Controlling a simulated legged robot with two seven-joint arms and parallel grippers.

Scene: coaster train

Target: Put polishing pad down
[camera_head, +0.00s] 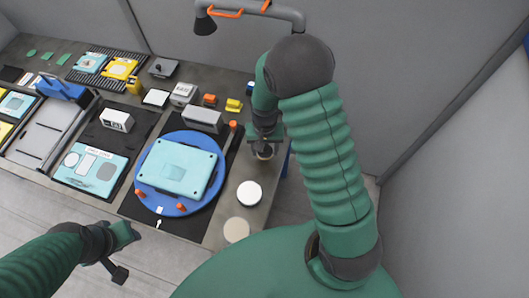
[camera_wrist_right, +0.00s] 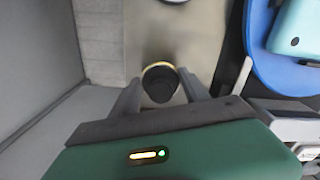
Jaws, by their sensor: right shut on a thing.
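My right gripper (camera_head: 264,140) is over the right end of the workbench, shut on the polishing pad (camera_head: 265,154). In the right wrist view, the pad's round black handle with a tan rim (camera_wrist_right: 160,82) is between the two fingers (camera_wrist_right: 163,95). The pad is close to the grey bench top; I cannot tell whether it touches it. My left gripper (camera_head: 118,252) is in front of the bench, with its fingers apart and nothing between them.
A teal part (camera_head: 178,168) lies on a blue round turntable (camera_head: 155,203) left of the pad. A white disc (camera_head: 249,193) and a beige disc (camera_head: 237,229) lie nearer the front. Small orange and yellow blocks (camera_head: 234,105) stand behind. Bare bench (camera_wrist_right: 195,35) surrounds the pad.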

